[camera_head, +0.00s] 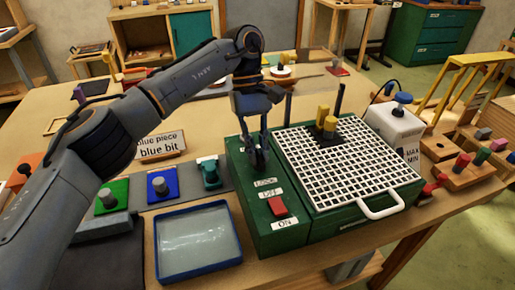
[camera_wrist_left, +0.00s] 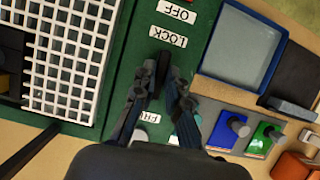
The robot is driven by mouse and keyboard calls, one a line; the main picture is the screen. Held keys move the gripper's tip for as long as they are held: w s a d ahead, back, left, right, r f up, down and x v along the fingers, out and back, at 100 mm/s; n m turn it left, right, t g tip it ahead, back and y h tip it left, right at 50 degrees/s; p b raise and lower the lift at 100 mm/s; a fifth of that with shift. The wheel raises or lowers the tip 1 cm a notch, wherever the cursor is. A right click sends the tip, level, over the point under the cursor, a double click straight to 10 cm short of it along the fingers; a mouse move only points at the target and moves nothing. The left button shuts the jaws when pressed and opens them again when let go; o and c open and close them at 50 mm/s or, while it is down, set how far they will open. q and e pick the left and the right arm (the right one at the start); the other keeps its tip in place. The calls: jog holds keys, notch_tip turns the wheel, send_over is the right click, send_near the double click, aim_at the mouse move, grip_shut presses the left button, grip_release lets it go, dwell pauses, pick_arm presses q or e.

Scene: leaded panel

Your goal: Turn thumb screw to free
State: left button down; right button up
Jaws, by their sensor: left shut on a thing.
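The thumb screw is mostly hidden between the fingers of my left gripper (camera_head: 258,157); a dark bit of it shows at the fingertips. The gripper points down at the top of the green machine housing (camera_head: 236,165), just behind the LOCK label (camera_head: 265,182). In the left wrist view the fingers (camera_wrist_left: 166,75) are closed together on the dark thumb screw (camera_wrist_left: 163,62), close to the LOCK label (camera_wrist_left: 169,36). Another label (camera_wrist_left: 146,145) is partly covered by the fingers. I cannot tell how far the screw is turned. My right gripper is not in view.
A red switch (camera_head: 277,206) sits between OFF and ON labels. A blue tray (camera_head: 160,277), several coloured knobs and a white tank (camera_head: 392,125) stand close around.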

pick_arm(q)
jog(key=c, duration=1.4)
grip_release()
jog(key=shift+o, duration=0.2)
jog(key=shift+r, duration=0.1)
jog(key=v, duration=0.7)
jog(key=shift+r, duration=0.2)
jog(key=shift+w, duration=0.1)
